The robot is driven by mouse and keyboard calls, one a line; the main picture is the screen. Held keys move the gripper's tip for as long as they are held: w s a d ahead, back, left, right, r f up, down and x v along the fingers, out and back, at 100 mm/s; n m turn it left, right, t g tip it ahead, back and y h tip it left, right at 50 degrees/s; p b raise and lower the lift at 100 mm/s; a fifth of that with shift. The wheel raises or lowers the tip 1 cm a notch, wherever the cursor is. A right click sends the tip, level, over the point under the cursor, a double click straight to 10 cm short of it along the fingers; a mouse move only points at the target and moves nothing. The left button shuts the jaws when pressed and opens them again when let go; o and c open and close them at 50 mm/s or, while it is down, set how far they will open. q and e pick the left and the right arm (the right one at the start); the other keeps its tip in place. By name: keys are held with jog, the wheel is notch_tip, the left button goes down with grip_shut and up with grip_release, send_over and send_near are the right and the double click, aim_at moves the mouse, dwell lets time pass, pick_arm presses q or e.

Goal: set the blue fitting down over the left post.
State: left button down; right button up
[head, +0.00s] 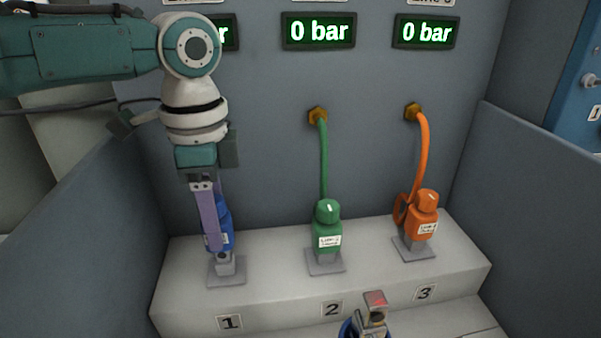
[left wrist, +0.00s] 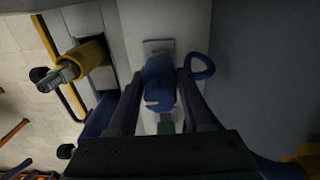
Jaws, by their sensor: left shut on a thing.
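My left gripper (head: 208,215) points down at the left of the bench, shut on the blue fitting (head: 223,232). One pale purple finger covers much of the fitting in the head view. The fitting looks roughly upright, directly above the left post (head: 225,264), which stands on a square grey plate behind the label 1. Its lower edge is at the post's top; I cannot tell whether it touches or sits over it. In the left wrist view the blue fitting (left wrist: 159,82) is between both fingers, and a blue hose loop (left wrist: 201,67) shows beside it. My right gripper is not in view.
A green fitting (head: 327,228) stands at position 2 and an orange fitting (head: 425,222) at position 3, each with a hose to the back panel. Side walls (head: 85,235) flank the bench. A grey, red-topped object (head: 375,308) is at the bottom edge.

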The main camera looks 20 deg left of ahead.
pick_arm(q)
jog(key=shift+f+b, duration=0.7)
jog(key=shift+f, duration=0.6)
jog(key=shift+c, duration=1.2)
grip_release()
notch_tip(320, 180, up, 10)
jog(key=shift+p, duration=0.5)
